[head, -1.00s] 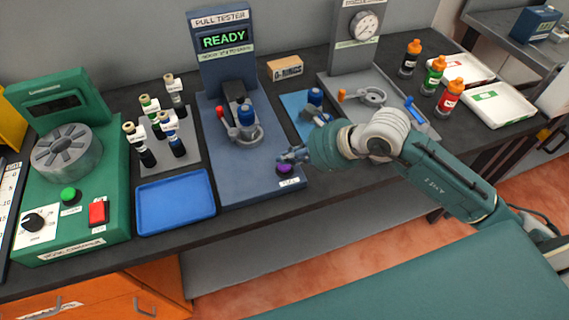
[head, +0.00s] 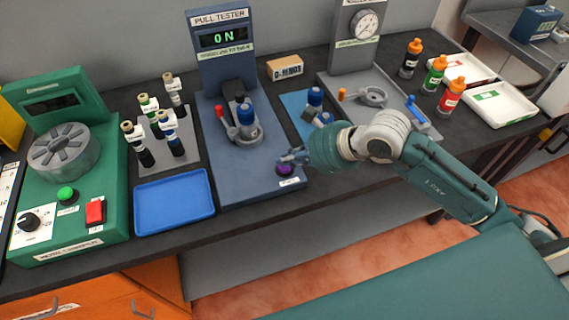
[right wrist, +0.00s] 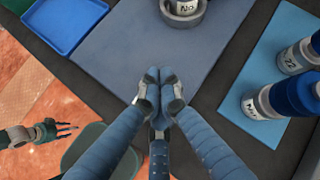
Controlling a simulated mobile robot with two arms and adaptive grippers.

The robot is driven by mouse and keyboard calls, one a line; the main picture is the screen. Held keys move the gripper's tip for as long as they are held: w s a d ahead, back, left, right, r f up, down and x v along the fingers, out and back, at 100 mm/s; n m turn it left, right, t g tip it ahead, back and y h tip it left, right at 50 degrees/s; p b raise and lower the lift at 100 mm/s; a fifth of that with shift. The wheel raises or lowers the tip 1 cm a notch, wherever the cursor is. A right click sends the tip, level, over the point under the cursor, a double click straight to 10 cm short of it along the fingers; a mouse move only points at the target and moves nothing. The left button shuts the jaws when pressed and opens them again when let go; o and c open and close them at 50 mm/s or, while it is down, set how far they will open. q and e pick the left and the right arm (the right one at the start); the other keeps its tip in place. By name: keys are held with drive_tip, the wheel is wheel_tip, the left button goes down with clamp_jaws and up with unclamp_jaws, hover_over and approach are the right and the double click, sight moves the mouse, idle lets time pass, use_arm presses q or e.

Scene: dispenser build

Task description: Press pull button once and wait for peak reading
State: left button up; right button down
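The pull tester (head: 222,60) stands at the back middle, and its display (head: 223,37) reads "0 N" in green. The purple pull button (head: 285,170) is at the front right of the tester's base. My right gripper (head: 288,158) is right at the button, its fingertips just above or touching it; I cannot tell which. In the right wrist view its fingertips (right wrist: 152,90) are together with nothing between them, and they hide the button. My left gripper (right wrist: 55,130) shows small at lower left there, fingers apart.
A blue tray (head: 175,203) and a rack of vials (head: 188,155) stand left of the tester. A green machine (head: 100,215) is further left. A blue mat (head: 296,106) with blue-capped parts and a grey gauge stand (head: 350,50) are to the right.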

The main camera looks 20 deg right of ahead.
idle(0.4)
drive_tip(key=shift+r+p, duration=0.5)
drive_tip(key=shift+r, duration=0.35)
drive_tip(key=shift+r+p, duration=1.35)
drive_tip(key=shift+r, duration=1.15)
